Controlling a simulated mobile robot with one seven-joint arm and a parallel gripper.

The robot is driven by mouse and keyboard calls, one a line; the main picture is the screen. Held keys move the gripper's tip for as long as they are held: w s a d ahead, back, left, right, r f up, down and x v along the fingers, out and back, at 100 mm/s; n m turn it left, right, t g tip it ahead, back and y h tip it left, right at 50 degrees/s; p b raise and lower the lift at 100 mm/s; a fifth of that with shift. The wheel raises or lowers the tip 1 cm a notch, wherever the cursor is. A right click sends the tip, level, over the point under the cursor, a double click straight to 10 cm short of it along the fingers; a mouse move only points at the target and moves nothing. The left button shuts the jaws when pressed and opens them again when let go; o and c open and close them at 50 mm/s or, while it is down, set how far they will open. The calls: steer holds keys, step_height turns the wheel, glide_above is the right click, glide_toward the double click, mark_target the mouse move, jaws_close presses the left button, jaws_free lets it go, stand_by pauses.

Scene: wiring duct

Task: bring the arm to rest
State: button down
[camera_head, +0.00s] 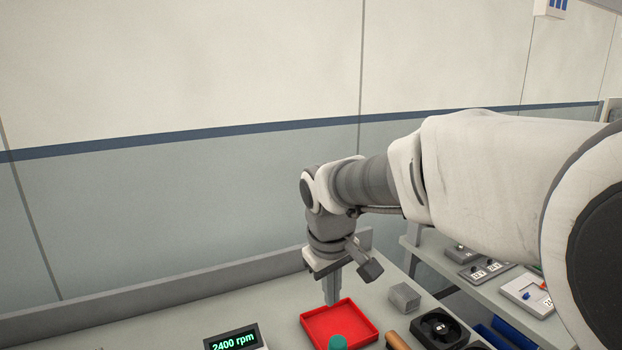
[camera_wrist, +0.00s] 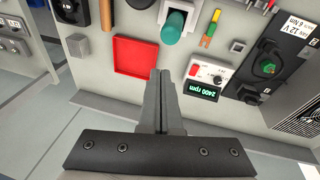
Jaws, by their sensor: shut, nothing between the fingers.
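My gripper (camera_head: 332,290) points down over the bench, close to the far edge of the red tray. In the wrist view my gripper (camera_wrist: 162,76) shows its two fingers pressed together with nothing between them. My arm reaches in from the right of the head view, bent downward at the wrist. The red tray (camera_head: 357,313) lies on the bench below and beside the fingers, and it also shows in the wrist view (camera_wrist: 135,55). It looks empty. Whether the fingertips touch anything is hard to tell, but they appear above the surface.
A green cylinder (camera_head: 338,342) stands at the tray's near side. A display reading 2400 rpm (camera_head: 234,341) is to the left. A low ledge (camera_head: 200,287) runs along the bench's back.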

steer(key=s+d+r+m+t, duration=0.1)
steer(key=s+d+m, duration=0.2)
steer(key=s, duration=0.6)
steer(key=s+d+r+m+t, duration=0.1)
steer(key=s+d+m, duration=0.2)
steer(key=s+d, duration=0.4)
steer(key=s, duration=0.2)
steer(key=shift+s+d+r+t+y, duration=0.2)
steer(key=shift+s+r+t+y, duration=0.1)
steer(key=shift+s+r+t, duration=0.1)
steer(key=shift+a, duration=0.2)
